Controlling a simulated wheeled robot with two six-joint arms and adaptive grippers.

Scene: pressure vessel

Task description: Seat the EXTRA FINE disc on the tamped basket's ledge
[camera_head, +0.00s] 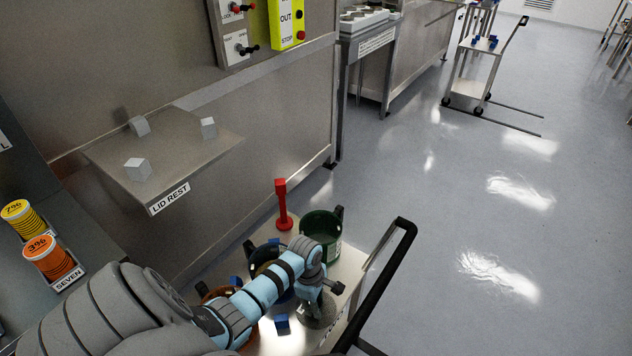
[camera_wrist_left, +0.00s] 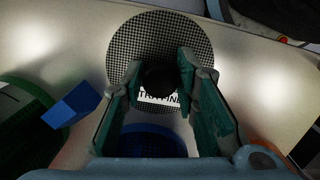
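The EXTRA FINE disc (camera_wrist_left: 160,32) is a round mesh plate with a dark centre knob and a white label, partly hidden, reading "TRA FINE". In the head view the disc (camera_head: 322,314) is at the cart top's right side, below my left gripper (camera_head: 318,292). In the wrist view the left gripper's fingers (camera_wrist_left: 160,75) close around the knob from both sides, with no clear gap. I cannot tell whether the disc touches the cart top. Round vessels stand on the cart: a green one (camera_head: 318,240), a dark blue-rimmed one (camera_head: 265,258) and an orange-brown one. I cannot tell which is the tamped basket. My right gripper is not in view.
A red upright tool (camera_head: 282,204) stands at the cart's back. Blue blocks (camera_head: 282,322) lie on the cart, and its black handle (camera_head: 395,255) rises at the right. A lid rest shelf (camera_head: 190,150) juts from the steel wall. Orange and yellow disc stacks stand at left.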

